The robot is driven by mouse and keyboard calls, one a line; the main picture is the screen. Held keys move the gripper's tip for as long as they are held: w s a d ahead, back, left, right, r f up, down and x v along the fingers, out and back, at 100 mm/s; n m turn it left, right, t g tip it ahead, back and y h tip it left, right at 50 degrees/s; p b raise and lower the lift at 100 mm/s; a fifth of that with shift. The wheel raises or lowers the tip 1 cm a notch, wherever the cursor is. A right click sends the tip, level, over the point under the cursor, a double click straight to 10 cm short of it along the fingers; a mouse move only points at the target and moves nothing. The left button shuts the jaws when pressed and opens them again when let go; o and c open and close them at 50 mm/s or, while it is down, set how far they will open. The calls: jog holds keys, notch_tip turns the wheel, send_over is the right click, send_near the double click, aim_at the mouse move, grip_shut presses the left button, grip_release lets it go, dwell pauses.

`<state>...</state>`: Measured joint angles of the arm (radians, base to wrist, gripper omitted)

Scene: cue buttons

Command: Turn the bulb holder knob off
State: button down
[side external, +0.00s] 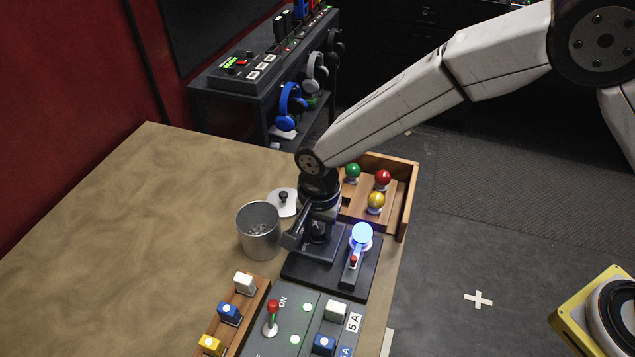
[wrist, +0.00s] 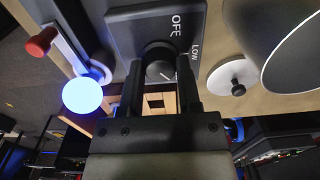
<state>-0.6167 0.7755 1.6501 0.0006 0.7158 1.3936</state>
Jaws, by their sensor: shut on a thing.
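The bulb holder is a dark base (side external: 315,277) near the table's right edge. Its blue bulb (side external: 361,236) is lit, and it also glows in the wrist view (wrist: 82,95). The round black knob (wrist: 158,60) sits on a dark panel (wrist: 133,32) lettered OFF and LOW. A white mark shows on the knob; which label it points to I cannot tell. My gripper (wrist: 159,78) is shut on the knob, one finger on each side. In the side view my gripper (side external: 317,232) points down and hides most of the knob.
A red-handled lever (wrist: 42,42) stands beside the bulb. A metal can (side external: 259,232) and a knobbed white lid (side external: 283,202) are close left of my gripper. A wooden tray of coloured bulbs (side external: 410,190) lies behind. A switch panel (side external: 290,325) is in front. The table's left is clear.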

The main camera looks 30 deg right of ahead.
jog(key=n, duration=1.1)
jog(key=shift+n, duration=0.3)
jog(key=n, duration=1.1)
jog(key=shift+c, duration=1.5)
grip_release()
jog(key=shift+r, duration=0.15)
